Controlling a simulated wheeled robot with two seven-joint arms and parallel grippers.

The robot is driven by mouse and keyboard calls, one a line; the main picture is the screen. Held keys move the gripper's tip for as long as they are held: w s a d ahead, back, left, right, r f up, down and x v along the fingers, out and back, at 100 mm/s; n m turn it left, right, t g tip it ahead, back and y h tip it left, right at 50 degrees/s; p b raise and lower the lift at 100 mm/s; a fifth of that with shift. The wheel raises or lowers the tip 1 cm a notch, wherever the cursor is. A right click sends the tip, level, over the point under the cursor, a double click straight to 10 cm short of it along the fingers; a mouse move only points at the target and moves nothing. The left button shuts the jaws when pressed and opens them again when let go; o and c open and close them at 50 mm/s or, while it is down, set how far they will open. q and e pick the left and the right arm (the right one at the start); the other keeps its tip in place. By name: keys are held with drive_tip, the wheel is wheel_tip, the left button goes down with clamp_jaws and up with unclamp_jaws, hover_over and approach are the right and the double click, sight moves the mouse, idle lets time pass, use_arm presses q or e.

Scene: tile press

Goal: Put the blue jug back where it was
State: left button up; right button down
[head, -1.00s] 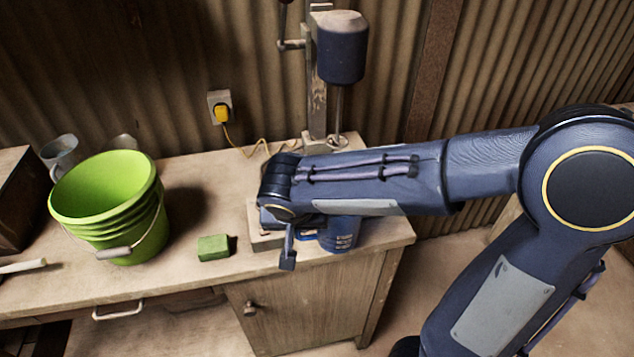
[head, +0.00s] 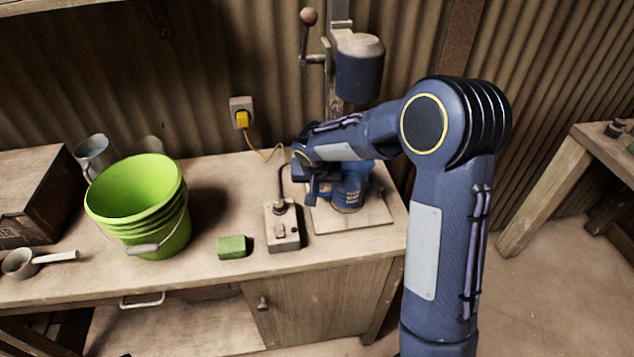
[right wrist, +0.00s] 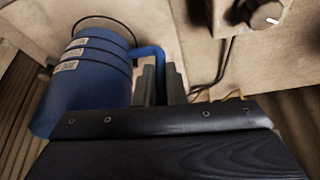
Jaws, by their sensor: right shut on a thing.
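The blue jug (head: 350,192) is at the foot of the press, over its pale base plate (head: 378,214). I cannot tell whether it touches the plate. My arm hides part of the jug in the head view. My right gripper (head: 314,188) is on the jug's left side. In the right wrist view, my right gripper's fingers (right wrist: 160,84) are shut on the handle of the jug (right wrist: 88,88), whose body has dark bands and pale labels. My left gripper is not in view.
The press's dark head (head: 360,72) hangs above the jug, close to my forearm. A switch box (head: 281,228) with a cable stands left of the plate.

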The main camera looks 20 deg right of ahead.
drive_tip(key=shift+f, duration=0.55)
drive_tip(key=c, duration=1.5)
unclamp_jaws()
drive_tip(key=shift+f, duration=0.1)
